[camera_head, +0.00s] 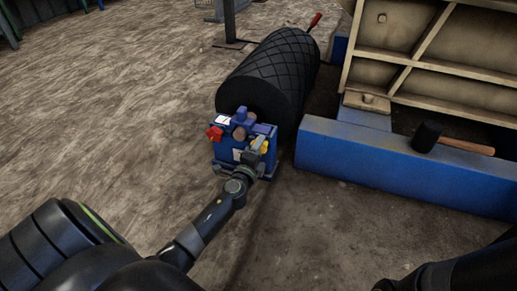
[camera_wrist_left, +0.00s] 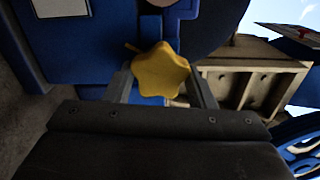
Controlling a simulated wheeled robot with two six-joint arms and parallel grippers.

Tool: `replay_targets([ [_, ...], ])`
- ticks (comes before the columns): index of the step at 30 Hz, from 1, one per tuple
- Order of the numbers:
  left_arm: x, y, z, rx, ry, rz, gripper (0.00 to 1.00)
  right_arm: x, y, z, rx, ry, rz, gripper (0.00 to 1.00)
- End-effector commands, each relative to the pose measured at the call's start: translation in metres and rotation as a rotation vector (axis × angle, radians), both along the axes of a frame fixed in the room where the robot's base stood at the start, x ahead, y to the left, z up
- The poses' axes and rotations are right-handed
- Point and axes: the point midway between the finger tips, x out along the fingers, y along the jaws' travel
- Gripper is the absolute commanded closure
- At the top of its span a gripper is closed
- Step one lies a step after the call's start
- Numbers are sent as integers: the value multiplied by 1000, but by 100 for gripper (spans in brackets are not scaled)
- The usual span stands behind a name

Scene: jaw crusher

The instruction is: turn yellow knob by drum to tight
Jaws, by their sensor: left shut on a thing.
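The yellow knob (camera_wrist_left: 160,71) is star-shaped and sits on the blue housing by the drum. My left gripper (camera_wrist_left: 163,86) is shut on it, with one finger on each side of the knob in the left wrist view. In the head view, the yellow knob (camera_head: 264,148) shows as a small spot beside my left gripper (camera_head: 258,149). The black ribbed drum (camera_head: 272,72) lies behind the blue housing (camera_head: 230,154). The knob's shaft is hidden. My right gripper is not in view; only part of my right arm shows at the lower right.
A red knob (camera_head: 214,133) is on the left of the housing. A blue beam (camera_head: 390,170) runs to the right, with a hammer (camera_head: 428,136) on it. A large beige ribbed frame (camera_head: 435,50) stands at the upper right. The floor on the left is clear.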

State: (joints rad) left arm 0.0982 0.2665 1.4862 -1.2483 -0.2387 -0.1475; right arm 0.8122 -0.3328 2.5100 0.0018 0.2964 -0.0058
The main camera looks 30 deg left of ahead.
Motion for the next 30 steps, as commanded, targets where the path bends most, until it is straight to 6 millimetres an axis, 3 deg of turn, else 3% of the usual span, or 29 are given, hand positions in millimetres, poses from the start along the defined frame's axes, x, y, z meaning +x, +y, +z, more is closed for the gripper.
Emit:
replay_targets([
  [9,1,-1,0,100,23,-3,73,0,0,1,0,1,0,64],
  [24,1,-1,0,115,27,-3,73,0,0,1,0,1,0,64],
  [25,1,-1,0,115,27,-3,47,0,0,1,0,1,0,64],
  [30,1,-1,0,116,27,-2,28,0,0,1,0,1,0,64],
])
